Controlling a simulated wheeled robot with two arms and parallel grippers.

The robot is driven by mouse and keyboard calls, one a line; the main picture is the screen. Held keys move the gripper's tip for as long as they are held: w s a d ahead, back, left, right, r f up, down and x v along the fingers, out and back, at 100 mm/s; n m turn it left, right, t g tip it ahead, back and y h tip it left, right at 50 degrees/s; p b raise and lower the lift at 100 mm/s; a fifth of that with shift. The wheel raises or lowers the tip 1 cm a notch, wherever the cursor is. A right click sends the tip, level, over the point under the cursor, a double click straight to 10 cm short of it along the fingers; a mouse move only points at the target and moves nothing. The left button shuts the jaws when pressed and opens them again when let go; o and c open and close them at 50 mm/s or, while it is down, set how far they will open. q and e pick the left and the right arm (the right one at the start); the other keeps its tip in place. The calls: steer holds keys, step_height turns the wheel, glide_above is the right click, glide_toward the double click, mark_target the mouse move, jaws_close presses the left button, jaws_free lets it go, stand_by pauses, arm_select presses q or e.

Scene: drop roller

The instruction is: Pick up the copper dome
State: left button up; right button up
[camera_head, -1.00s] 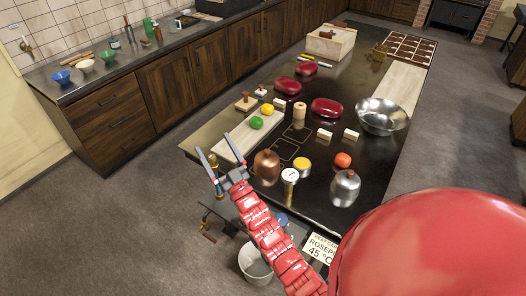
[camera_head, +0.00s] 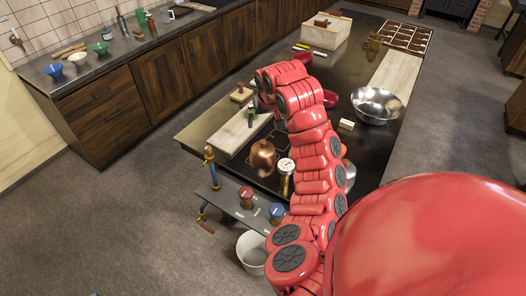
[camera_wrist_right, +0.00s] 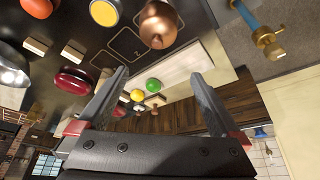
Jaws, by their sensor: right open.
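The copper dome (camera_head: 263,156) sits upright on the dark island top near its front left corner, uncovered in the head view. It also shows at the top of the right wrist view (camera_wrist_right: 158,24), beyond the fingertips and outside the jaws. My right gripper (camera_head: 265,118) hangs over the island just behind the dome, apart from it and partly hidden by my arm. In the wrist view its two fingers (camera_wrist_right: 160,73) are wide apart with nothing held. My left gripper is not in view.
A gauge (camera_head: 286,166) stands close right of the dome. A yellow-topped jar (camera_wrist_right: 104,12) is near it in the wrist view. A metal bowl (camera_head: 377,105) is farther right.

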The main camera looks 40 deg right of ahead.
steer(key=b, duration=0.5)
glide_toward(263, 142)
steer(key=b+x, duration=0.2)
steer(key=x, duration=0.2)
steer(key=shift+w+f, duration=0.2)
steer(key=shift+w+f+b, duration=0.3)
steer(key=shift+f+b, duration=0.05)
steer(key=shift+f, duration=0.15)
steer(key=shift+w+d+f+p, duration=0.1)
steer(key=shift+d+f+p, duration=0.05)
steer(key=shift+f+p, duration=0.2)
steer(key=p+x, duration=0.2)
steer(key=x, duration=0.2)
steer(key=shift+d, duration=0.15)
steer(key=shift+f, duration=0.15)
steer(key=c, duration=1.2)
